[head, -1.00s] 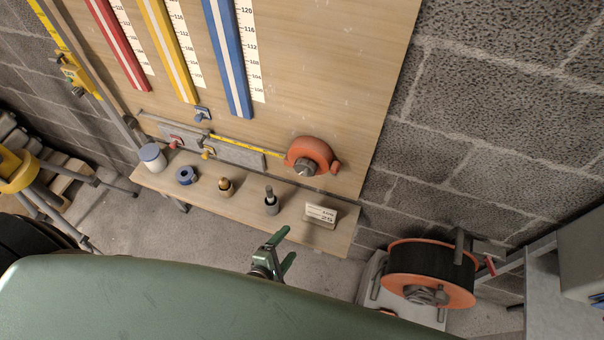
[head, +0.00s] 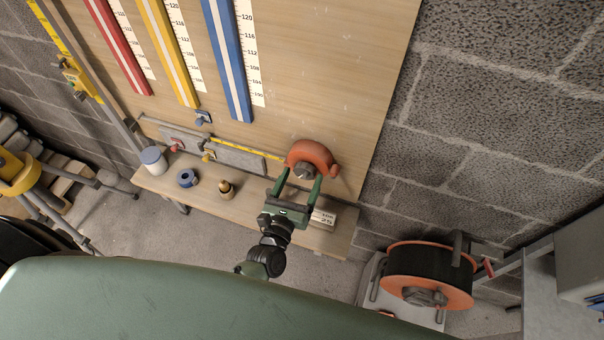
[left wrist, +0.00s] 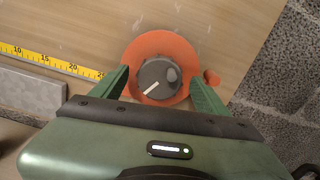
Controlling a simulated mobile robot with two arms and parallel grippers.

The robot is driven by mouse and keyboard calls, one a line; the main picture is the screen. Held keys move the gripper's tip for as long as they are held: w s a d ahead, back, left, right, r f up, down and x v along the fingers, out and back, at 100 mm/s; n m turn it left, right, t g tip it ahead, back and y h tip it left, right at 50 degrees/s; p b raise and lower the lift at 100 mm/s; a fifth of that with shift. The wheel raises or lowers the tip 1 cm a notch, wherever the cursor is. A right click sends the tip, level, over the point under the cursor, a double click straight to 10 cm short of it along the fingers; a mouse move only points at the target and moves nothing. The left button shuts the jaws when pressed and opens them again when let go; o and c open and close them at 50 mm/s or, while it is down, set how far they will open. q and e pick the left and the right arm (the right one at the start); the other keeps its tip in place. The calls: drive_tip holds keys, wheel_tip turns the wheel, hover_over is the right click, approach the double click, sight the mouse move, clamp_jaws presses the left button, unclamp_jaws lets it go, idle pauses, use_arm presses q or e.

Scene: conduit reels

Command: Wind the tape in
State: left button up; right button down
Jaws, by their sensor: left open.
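The orange tape reel (head: 318,154) is mounted low on the wooden board, with a grey knob (head: 304,171) on its front. The left wrist view shows the reel (left wrist: 178,44) face on, its grey knob (left wrist: 158,78) bearing a white line that points down-left. The yellow tape (head: 243,146) runs out from the reel to the left, along a grey block. My left gripper (head: 298,187) is open, its green fingers pointing at the reel on either side of the knob. In the wrist view the fingers (left wrist: 162,92) are apart and hold nothing. My right gripper is not in view.
A shelf (head: 212,206) below carries a white jar (head: 153,160), a blue tape roll (head: 187,178), a brass piece (head: 226,189) and a small card (head: 323,217). A large orange-and-black reel (head: 430,274) stands at the lower right. Block wall borders the board.

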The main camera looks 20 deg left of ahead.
use_arm(q)
drive_tip(key=shift+w, duration=0.5)
drive_tip(key=c, duration=1.4)
drive_tip(key=shift+o, duration=0.2)
